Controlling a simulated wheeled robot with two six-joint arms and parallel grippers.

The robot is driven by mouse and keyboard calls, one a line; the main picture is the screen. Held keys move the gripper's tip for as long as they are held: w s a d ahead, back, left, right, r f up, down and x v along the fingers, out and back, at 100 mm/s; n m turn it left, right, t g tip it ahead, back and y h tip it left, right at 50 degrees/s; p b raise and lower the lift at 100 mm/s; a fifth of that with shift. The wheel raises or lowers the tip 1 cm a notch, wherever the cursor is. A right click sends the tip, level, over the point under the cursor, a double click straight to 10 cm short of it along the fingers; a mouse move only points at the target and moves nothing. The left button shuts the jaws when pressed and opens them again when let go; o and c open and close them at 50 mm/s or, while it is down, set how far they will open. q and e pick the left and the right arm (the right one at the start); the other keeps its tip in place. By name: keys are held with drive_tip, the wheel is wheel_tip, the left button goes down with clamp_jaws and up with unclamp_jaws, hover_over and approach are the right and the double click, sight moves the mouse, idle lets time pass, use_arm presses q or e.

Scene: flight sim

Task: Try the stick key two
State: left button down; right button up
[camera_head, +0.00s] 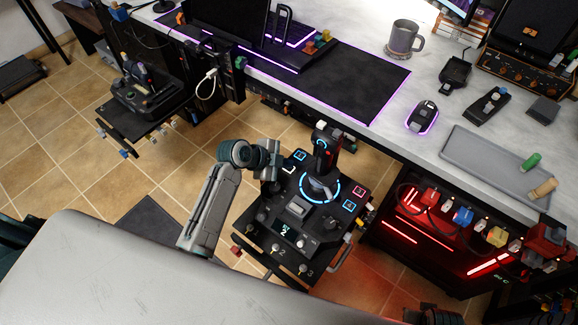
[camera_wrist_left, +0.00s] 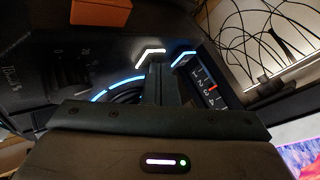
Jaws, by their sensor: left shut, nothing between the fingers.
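The black flight stick base (camera_head: 276,232) stands on a mount beside the desk, with an upright stick (camera_head: 324,145) inside a blue light ring. Its lit keys are a blue key (camera_head: 300,155) and a white key (camera_head: 288,169) at upper left, and a red key (camera_head: 359,191) and a blue key (camera_head: 349,205) at right. Key numbers are too small to read. My left gripper (camera_head: 274,178) is shut and empty at the base's upper left edge, close to the white key. In the wrist view the fingers (camera_wrist_left: 160,68) reach the white-lit mark (camera_wrist_left: 150,52); contact is unclear. My right gripper is out of view.
A throttle unit (camera_head: 146,92) sits on another mount at left. The desk (camera_head: 395,150) holds a mug (camera_head: 404,37), a mouse (camera_head: 422,116) and a grey tray (camera_head: 480,165). Red-lit shelving (camera_head: 420,240) stands right of the stick base. Tiled floor lies between the mounts.

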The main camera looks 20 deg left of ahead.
use_arm(q)
drive_tip(key=shift+r, duration=0.1)
drive_tip(key=shift+r+p, duration=0.8)
drive_tip(key=shift+p, duration=0.05)
wheel_tip(320, 180, up, 5)
drive_tip(key=p, duration=0.4)
idle(0.3)
idle(0.4)
